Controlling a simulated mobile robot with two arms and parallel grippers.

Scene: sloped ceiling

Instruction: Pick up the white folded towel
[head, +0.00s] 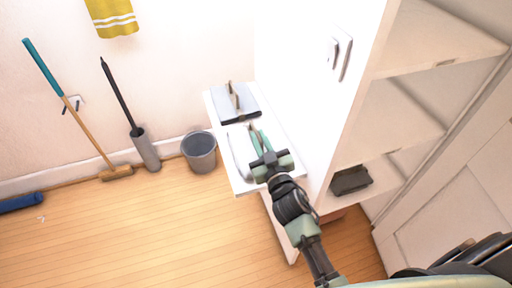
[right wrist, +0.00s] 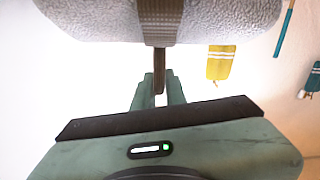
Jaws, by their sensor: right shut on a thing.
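The white folded towel (head: 238,152) is in the head view on a white shelf top (head: 277,125), beside and partly behind my right gripper. In the right wrist view the towel (right wrist: 95,15) fills the top edge as a pale, fluffy bulk with a brown-grey strip across its middle. My right gripper (head: 258,138) reaches onto the shelf top. Its green fingers (right wrist: 158,92) are shut on the towel, and the bulk hides their tips in the wrist view. I cannot tell whether the towel touches the shelf. My left gripper is not in view.
A tall white cabinet (head: 312,90) rises close on the right. A grey bucket (head: 199,152), a brush holder (head: 146,150) and a broom (head: 115,172) stand left.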

